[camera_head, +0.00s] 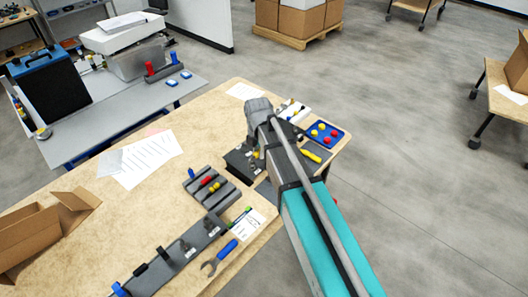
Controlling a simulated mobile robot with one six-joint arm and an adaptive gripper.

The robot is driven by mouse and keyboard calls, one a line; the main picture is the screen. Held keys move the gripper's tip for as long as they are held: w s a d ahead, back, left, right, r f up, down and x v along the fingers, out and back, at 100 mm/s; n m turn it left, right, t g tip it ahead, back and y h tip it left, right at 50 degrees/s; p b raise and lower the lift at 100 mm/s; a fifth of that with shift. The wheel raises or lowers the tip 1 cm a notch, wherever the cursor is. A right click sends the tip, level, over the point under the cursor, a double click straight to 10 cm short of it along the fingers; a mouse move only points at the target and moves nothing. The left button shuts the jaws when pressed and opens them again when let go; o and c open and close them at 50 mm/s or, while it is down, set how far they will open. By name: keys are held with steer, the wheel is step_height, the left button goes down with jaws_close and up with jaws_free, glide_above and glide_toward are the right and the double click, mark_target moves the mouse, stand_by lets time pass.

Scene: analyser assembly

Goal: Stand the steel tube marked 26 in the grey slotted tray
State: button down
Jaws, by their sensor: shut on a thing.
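My gripper (255,150) points down at the right end of the wooden bench, beside a black block and mostly hidden by my own wrist. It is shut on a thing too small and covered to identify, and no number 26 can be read. A grey slotted tray (228,194) lies on the bench, left of and nearer than my gripper. Red and yellow pieces lie in its slots. A longer dark grey rack (172,267) with several small upright parts and labels stands nearer the front edge. I cannot tell which part is the steel tube.
A blue tray (341,137) with red and yellow round pieces and a yellow-handled tool (311,156) lie right of my wrist. An open carton (40,238) stands at left. The bench's middle is clear beside papers (147,158).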

stand_by(0.3)
steer(key=shift+s+a+f+b, duration=0.1)
steer(key=shift+a+f+b, duration=0.3)
steer(key=b, duration=1)
glide_above(223, 194)
steer(key=s+d, duration=0.1)
steer(key=s, duration=0.1)
step_height(223, 194, down, 10)
steer(key=shift+a+f, duration=0.1)
steer(key=shift+a, duration=0.05)
steer(key=shift+f, duration=0.1)
steer(key=shift+f+b, duration=2.75)
steer(key=shift+b, duration=0.2)
steer(key=shift+f+b, duration=2)
steer(key=shift+f, duration=0.05)
